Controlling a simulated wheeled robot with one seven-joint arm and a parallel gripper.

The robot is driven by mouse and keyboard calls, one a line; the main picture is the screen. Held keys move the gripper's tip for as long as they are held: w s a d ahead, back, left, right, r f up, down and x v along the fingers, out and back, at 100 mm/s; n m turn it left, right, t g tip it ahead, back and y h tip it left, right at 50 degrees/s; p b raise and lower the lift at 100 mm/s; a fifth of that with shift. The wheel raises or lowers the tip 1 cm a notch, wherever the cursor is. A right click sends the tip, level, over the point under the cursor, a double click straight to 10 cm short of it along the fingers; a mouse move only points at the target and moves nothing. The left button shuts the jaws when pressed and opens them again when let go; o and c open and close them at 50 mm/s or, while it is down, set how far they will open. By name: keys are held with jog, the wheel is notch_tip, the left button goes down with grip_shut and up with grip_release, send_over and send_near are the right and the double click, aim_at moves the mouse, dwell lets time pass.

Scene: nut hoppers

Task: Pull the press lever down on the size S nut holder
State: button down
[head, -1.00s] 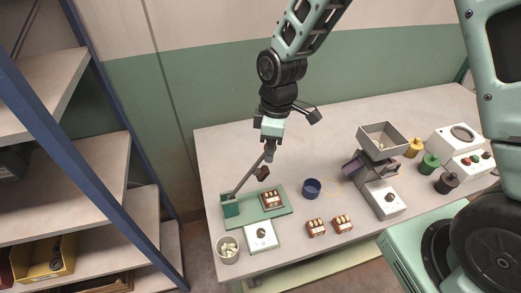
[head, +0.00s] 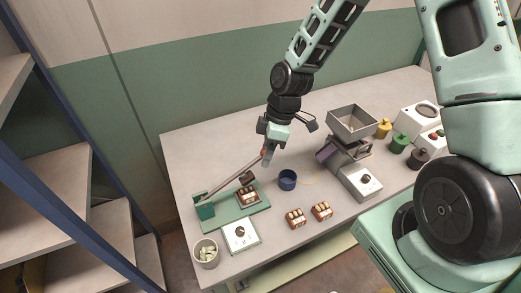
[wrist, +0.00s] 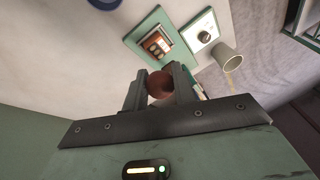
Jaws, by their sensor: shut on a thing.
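The press is a green base plate (head: 228,215) with a green post (head: 204,207) at its left end. A dark press block (head: 246,178) hangs from the lever just above a brown nut holder (head: 248,196) with pale nuts; a small gap seems to remain. My gripper (head: 266,154) is shut on the lever's end. In the wrist view its fingers (wrist: 160,88) hold a red-brown knob (wrist: 159,83). The holder (wrist: 155,44) shows beyond. No size mark is readable.
Two more nut holders (head: 295,218) (head: 321,211) stand at front. A white dial box (head: 240,235) and a cup of pale pieces (head: 206,253) are near the press. A blue bowl (head: 287,180) and a hopper (head: 352,122) stand to the right.

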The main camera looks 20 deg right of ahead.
jog(key=shift+d+f+y+b, duration=0.45)
jog(key=shift+f+y+b, duration=0.3)
jog(key=shift+f, duration=1)
jog(key=shift+d+f+y+b, duration=0.4)
jog(key=shift+f+y+b, duration=0.4)
jog(key=shift+f, duration=0.9)
jog(key=shift+d+f+y+b, duration=0.5)
jog(key=shift+f+b, duration=0.4)
jog(key=shift+f, duration=0.95)
jog(key=c, duration=1.2)
grip_release()
jog(key=shift+a, duration=0.1)
jog(key=shift+o, duration=0.2)
jog(key=b+v, duration=0.1)
jog(key=v, duration=0.6)
jog(key=shift+r, duration=0.2)
